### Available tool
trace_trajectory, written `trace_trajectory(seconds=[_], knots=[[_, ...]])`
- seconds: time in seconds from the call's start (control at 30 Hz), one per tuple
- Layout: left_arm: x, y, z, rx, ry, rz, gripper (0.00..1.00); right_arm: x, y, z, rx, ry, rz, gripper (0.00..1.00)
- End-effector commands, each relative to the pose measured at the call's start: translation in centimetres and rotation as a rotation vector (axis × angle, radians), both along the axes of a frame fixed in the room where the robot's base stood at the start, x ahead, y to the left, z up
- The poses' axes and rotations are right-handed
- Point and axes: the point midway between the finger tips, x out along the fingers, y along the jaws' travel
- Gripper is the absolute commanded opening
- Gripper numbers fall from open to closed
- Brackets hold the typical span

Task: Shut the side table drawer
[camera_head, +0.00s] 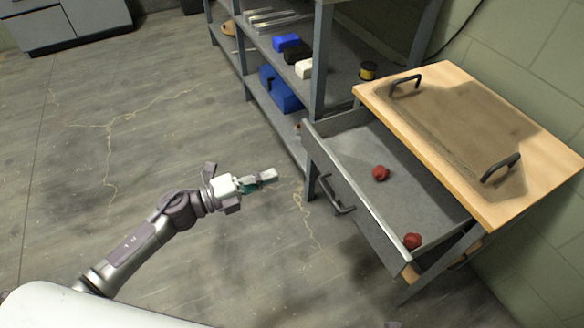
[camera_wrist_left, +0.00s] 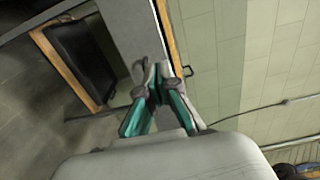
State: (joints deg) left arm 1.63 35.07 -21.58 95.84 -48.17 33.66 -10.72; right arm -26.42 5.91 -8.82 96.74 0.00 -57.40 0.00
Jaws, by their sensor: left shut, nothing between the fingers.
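The side table (camera_head: 545,150) with a wooden top stands at the right in the head view. Its grey drawer (camera_head: 345,150) is pulled well out towards the left. A dark handle (camera_head: 336,197) is on the drawer's front panel. Two small red objects, one in the middle (camera_head: 380,173) and one near the front corner (camera_head: 412,241), lie in the drawer. My left gripper (camera_head: 268,176) is shut and empty, to the left of the drawer front and apart from it. Its closed fingers also show in the left wrist view (camera_wrist_left: 157,84). My right gripper is not in view.
A metal shelf rack (camera_head: 318,60) stands behind the drawer and holds blue, black and white items. A grey cabinet (camera_head: 45,28) is at the far left. The floor left of the drawer is clear.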

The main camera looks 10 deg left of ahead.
Motion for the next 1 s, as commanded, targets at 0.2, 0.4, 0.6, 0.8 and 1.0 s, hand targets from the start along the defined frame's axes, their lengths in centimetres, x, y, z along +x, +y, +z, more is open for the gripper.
trace_trajectory(seconds=[0.2, 0.4, 0.6, 0.8, 1.0], knots=[[2.4, -3.2, 0.3, -0.007, -0.001, 0.002, 0.0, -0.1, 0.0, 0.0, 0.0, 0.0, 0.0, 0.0], [5.0, -6.7, 0.2, -0.006, 0.002, 0.004, 0.0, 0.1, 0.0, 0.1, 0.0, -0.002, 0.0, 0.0], [6.9, -9.4, 0.1, -0.006, 0.003, 0.004, 0.0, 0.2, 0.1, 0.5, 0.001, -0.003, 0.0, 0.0], [7.8, -10.5, 0.1, -0.004, 0.003, 0.005, 0.0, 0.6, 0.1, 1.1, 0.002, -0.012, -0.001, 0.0], [7.9, -10.7, 0.1, -0.004, 0.003, 0.005, 0.0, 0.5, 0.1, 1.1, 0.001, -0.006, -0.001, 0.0]])
